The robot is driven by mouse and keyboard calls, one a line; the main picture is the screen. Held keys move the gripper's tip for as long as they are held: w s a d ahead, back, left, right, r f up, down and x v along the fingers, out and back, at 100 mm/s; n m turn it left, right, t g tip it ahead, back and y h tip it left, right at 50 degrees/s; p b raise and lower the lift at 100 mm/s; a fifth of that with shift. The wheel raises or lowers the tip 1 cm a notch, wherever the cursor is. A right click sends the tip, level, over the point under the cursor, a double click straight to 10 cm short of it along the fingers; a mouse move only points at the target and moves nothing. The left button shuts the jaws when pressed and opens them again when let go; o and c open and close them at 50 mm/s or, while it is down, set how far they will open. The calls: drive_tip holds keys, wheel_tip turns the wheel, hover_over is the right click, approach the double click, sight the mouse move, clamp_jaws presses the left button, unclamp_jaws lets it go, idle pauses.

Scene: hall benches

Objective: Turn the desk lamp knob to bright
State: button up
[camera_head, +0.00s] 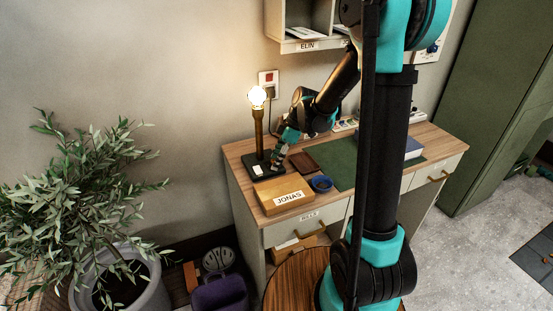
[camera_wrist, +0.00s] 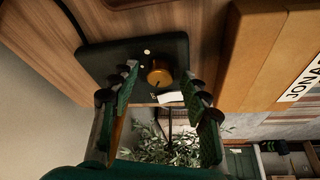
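The desk lamp (camera_head: 258,130) stands at the left end of the desk, upright, with a brass-coloured stem and a bare bulb (camera_head: 257,97) that is lit. Its dark base (camera_head: 265,165) rests on the wood top. In the wrist view the base (camera_wrist: 110,60) carries a round brass knob (camera_wrist: 159,74) with a dark pointer line, beside small pale dots and a white label. My gripper (camera_head: 279,160) is over the base; in the wrist view its fingers (camera_wrist: 160,84) are apart, one on each side of the knob. Whether they touch it is unclear.
A wooden box marked JONAS (camera_head: 285,195) stands close to the lamp base. A blue bowl (camera_head: 321,184), a brown tray (camera_head: 304,162) and a green mat (camera_head: 336,158) lie to the right. A wall shelf (camera_head: 300,46) hangs above; a potted plant (camera_head: 85,200) stands at left.

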clamp_jaws()
drive_tip(key=m+t, duration=0.1)
drive_tip(key=m, duration=0.3)
drive_tip(key=shift+s+m+t, duration=0.2)
drive_tip(key=shift+m+t, duration=0.1)
drive_tip(key=shift+t, duration=0.1)
drive_tip(key=m+t, duration=0.1)
drive_tip(key=m, duration=0.1)
drive_tip(key=m+h, duration=0.1)
drive_tip(key=m, duration=0.2)
drive_tip(key=shift+a+t+h, duration=0.15)
drive_tip(key=shift+t+h, duration=0.15)
drive_tip(key=shift+t, duration=0.1)
drive_tip(key=m+h, duration=0.1)
drive_tip(key=m, duration=0.3)
drive_tip(key=shift+s+a+t, duration=0.1)
drive_tip(key=shift+t, duration=0.2)
drive_tip(key=m+h, duration=0.1)
drive_tip(key=m, duration=0.2)
drive_tip(key=shift+a+m+h, duration=0.1)
drive_tip(key=shift+m+h, duration=0.2)
drive_tip(key=shift+m, duration=0.1)
drive_tip(key=m+h, duration=0.2)
drive_tip(key=m, duration=0.4)
drive_tip(key=shift+a, duration=0.1)
drive_tip(key=shift+m, duration=0.4)
